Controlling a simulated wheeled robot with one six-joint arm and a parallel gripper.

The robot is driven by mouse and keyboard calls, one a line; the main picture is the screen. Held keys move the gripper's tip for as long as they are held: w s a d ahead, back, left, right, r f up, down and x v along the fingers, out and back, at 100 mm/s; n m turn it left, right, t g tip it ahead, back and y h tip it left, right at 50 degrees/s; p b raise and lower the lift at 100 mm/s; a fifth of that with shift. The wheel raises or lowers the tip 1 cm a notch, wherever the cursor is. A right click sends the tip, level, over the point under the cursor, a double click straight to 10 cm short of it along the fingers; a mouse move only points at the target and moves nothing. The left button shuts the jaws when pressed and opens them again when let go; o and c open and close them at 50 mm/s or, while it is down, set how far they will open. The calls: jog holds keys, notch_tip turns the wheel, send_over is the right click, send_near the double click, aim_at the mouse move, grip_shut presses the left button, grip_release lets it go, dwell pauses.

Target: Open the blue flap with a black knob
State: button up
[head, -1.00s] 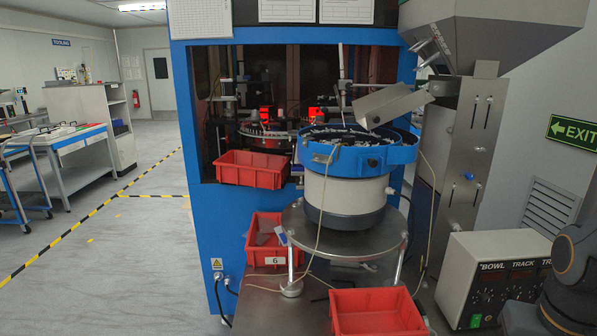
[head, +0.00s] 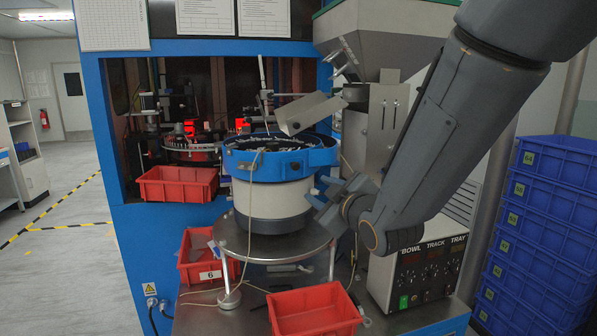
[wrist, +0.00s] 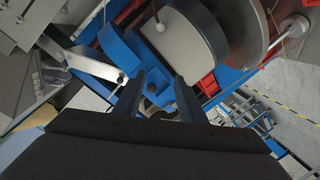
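In the wrist view, a blue piece (wrist: 150,74) that looks like the flap shows between and just beyond my fingers. A small dark round spot (wrist: 152,91), probably its black knob, is on it. My gripper (wrist: 158,80) is open, with its two dark fingers apart on either side of the blue piece; I cannot tell whether they touch it. In the head view my gripper (head: 317,191) is at the right side of the bowl feeder (head: 270,200), below its blue rim.
A round metal table (head: 265,249) carries the feeder. Red bins (head: 312,311) stand below and beside it. A hopper (head: 385,35) and chute (head: 305,112) are above right. A control box (head: 425,275) is below my arm. Blue crates (head: 545,235) are stacked at right.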

aim_at(297, 167)
jog(key=shift+n+t+y, duration=0.5)
jog(key=shift+n+y, duration=0.2)
jog(key=shift+y, duration=0.1)
jog(key=w+a+r, duration=0.1)
jog(key=w, duration=0.1)
jog(key=w+a+r+p, duration=0.1)
jog(key=w+a, duration=0.1)
jog(key=w+a+r+p, duration=0.1)
jog(key=w+a, duration=0.1)
jog(key=w, duration=0.1)
jog(key=shift+w+a+r, duration=0.1)
jog(key=shift+a, duration=0.05)
grip_shut()
